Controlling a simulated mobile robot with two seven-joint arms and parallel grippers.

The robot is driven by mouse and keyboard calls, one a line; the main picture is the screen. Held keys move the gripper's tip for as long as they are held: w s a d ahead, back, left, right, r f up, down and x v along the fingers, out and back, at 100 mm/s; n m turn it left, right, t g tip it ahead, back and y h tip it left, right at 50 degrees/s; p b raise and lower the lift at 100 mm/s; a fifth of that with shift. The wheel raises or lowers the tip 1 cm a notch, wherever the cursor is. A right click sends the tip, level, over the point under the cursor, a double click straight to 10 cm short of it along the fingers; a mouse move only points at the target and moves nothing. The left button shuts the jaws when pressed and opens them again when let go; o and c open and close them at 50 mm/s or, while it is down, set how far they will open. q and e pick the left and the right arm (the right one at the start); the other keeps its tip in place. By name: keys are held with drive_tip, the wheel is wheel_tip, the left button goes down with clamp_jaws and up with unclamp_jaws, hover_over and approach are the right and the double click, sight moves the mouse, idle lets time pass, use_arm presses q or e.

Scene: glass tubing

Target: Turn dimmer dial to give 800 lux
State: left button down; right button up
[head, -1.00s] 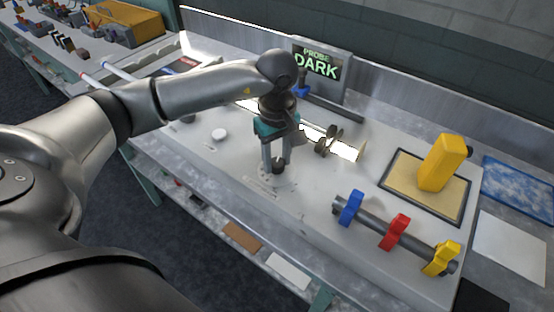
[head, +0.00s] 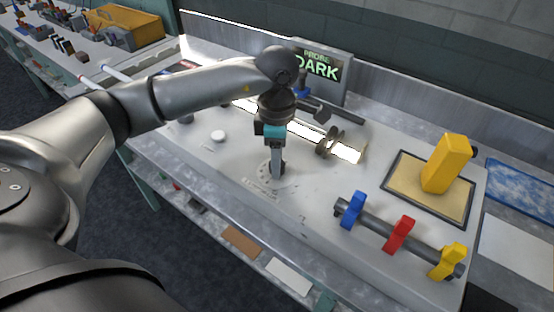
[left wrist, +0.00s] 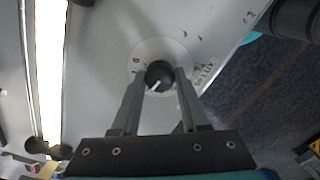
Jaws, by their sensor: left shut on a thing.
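The dimmer dial is a small black knob with a white pointer mark, on a pale round scale plate; it shows in the left wrist view (left wrist: 159,76) and partly in the head view (head: 283,168). My left gripper (head: 278,172) points down at it, its two fingers on either side of the knob and shut on it, as the left wrist view also shows (left wrist: 159,82). The pointer slants toward the lower left in the left wrist view. A display (head: 318,66) at the back reads "PROBE DARK" in green. My right gripper is not in view.
A glowing white tube (head: 345,152) lies behind the dial. Blue (head: 353,210), red (head: 398,235) and yellow (head: 447,261) clips sit on a dark bar at the front right. A yellow block (head: 446,163) stands on a tan mat (head: 409,192). A white knob (head: 218,136) is left of the dial.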

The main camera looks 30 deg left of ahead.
use_arm(q)
drive_tip(key=n, duration=0.3)
drive_tip(key=shift+n, duration=0.4)
drive_tip(key=n, duration=0.3)
drive_tip(key=shift+n, duration=0.3)
drive_tip(key=n, duration=0.3)
drive_tip(key=shift+n, duration=0.3)
drive_tip(key=shift+n+p, duration=0.5)
drive_tip(key=shift+n, duration=1.3)
drive_tip(key=shift+c, duration=2.1)
unclamp_jaws()
wheel_tip(320, 180, up, 15)
drive_tip(key=p, duration=0.1)
drive_tip(key=shift+r, duration=0.15)
